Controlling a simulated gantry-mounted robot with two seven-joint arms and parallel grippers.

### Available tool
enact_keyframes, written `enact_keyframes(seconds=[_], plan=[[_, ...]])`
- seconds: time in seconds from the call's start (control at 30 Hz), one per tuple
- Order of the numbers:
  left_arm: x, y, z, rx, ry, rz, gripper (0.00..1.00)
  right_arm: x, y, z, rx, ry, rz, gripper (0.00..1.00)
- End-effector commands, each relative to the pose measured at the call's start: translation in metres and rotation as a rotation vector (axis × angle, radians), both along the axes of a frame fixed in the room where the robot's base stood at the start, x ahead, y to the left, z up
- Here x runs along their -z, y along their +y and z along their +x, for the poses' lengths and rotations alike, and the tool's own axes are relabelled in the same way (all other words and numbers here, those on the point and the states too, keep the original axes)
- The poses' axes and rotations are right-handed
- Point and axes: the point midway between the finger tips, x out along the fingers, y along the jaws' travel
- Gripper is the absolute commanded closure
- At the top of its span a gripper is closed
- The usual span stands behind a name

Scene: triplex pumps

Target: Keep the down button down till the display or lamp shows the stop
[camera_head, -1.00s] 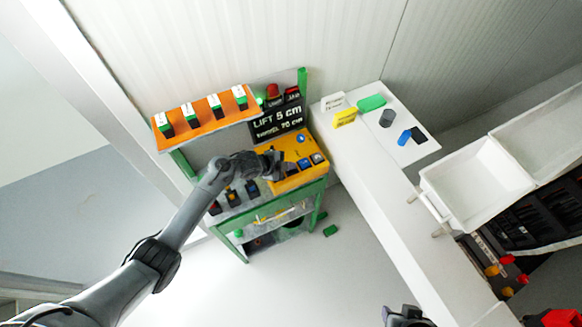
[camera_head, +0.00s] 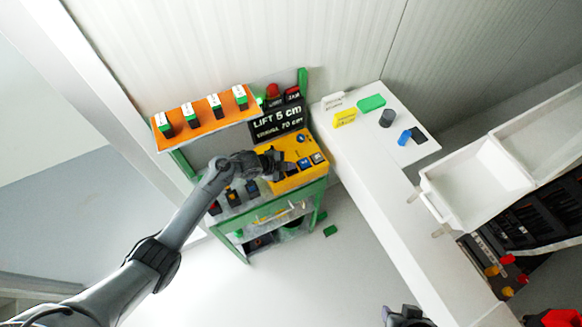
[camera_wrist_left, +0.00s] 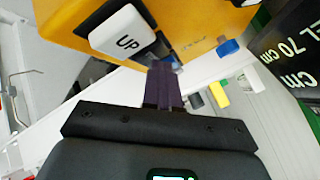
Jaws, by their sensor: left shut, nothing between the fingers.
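The yellow control box (camera_head: 311,175) stands on the green bench, with small blue buttons on its top. My left gripper (camera_head: 286,167) is shut and empty over the left part of this box. In the left wrist view, the shut fingers (camera_wrist_left: 162,75) are beside the white-capped UP button (camera_wrist_left: 122,33). I cannot tell whether they touch a button. No DOWN label is readable, and the down button is not clearly visible. The black display (camera_head: 277,122) reads LIFT 5 cm, TRAVEL 70 cm. A red lamp (camera_head: 273,91) sits above it. My right gripper (camera_head: 407,317) is partly visible at the bottom edge.
An orange shelf (camera_head: 188,133) with several green-and-white switches is left of the display. A white table (camera_head: 372,160) at right holds yellow, green, grey and blue pieces. White bins (camera_head: 475,180) stand farther right.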

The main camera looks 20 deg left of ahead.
Motion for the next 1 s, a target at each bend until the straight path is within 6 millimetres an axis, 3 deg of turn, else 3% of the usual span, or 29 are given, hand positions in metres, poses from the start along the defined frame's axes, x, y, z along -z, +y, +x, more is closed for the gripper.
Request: enact_keyframes(seconds=[0.4, 1.0], plan=[[0.0, 0.0, -0.001, 0.001, 0.002, 0.001, 1.0, -0.001, 0.0, 0.0, 0.0, 0.0, 0.0, 0.57], [-0.019, 0.0, -0.001, 0.0, 0.001, -0.001, 1.0, -0.018, 0.0, 0.0, 0.0, 0.0, 0.0, 0.57]])
